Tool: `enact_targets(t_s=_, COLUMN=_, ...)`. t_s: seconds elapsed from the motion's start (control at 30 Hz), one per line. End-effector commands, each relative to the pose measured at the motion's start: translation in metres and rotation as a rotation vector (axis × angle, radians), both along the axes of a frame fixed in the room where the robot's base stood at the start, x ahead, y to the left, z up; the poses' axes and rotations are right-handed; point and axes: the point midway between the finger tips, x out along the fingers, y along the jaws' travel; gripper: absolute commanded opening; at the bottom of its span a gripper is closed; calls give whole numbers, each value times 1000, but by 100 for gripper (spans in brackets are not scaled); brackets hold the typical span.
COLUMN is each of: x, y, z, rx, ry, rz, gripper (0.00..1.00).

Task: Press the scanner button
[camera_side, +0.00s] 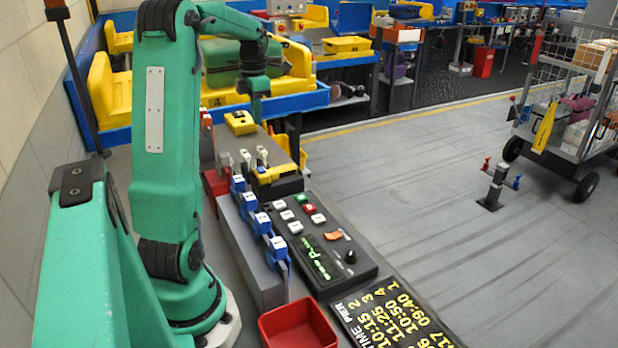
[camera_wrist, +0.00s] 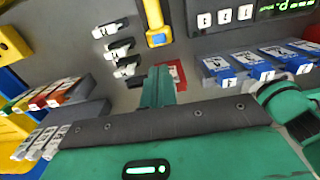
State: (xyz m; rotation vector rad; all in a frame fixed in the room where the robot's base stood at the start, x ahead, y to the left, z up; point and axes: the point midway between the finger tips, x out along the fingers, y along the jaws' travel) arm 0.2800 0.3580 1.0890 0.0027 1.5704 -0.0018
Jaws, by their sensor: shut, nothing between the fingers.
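A yellow handheld device with a dark end (camera_side: 275,173) lies beside the black button panel (camera_side: 340,262); it looks like the scanner. In the wrist view a yellow device with a blue patch (camera_wrist: 157,38) stands beyond the fingertips, probably the same one. I cannot make out for certain which part is the scanner button. The panel has white, green and red buttons (camera_side: 310,208). My gripper (camera_side: 258,112) points down above the grey bench, near a yellow box. In the wrist view its green fingers (camera_wrist: 160,72) are shut and empty, beside a red piece with a white label (camera_wrist: 178,73).
Blue blocks with white labels (camera_side: 262,222) line the grey ledge. A red bin (camera_side: 298,325) and a black board with yellow times (camera_side: 388,312) are in front. White switches (camera_wrist: 118,47) stand near the fingers. A wire cage cart (camera_side: 575,90) is far right; the floor between is mostly clear.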

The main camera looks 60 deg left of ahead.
Motion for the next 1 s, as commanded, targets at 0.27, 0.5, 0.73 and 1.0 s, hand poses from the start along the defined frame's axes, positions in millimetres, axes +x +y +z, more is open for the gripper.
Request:
enact_targets(t_s=0.27, x=0, y=1, z=0, rx=-1, ry=1, rz=5, gripper=0)
enact_targets(t_s=0.5, x=0, y=0, z=-4, rx=-2, ry=2, rz=4, gripper=0)
enact_targets(t_s=0.73, x=-1, y=0, z=-23, rx=-3, ry=3, rz=3, gripper=0)
enact_targets(t_s=1.0, x=-1, y=0, z=-61, rx=-4, ry=3, rz=3, gripper=0)
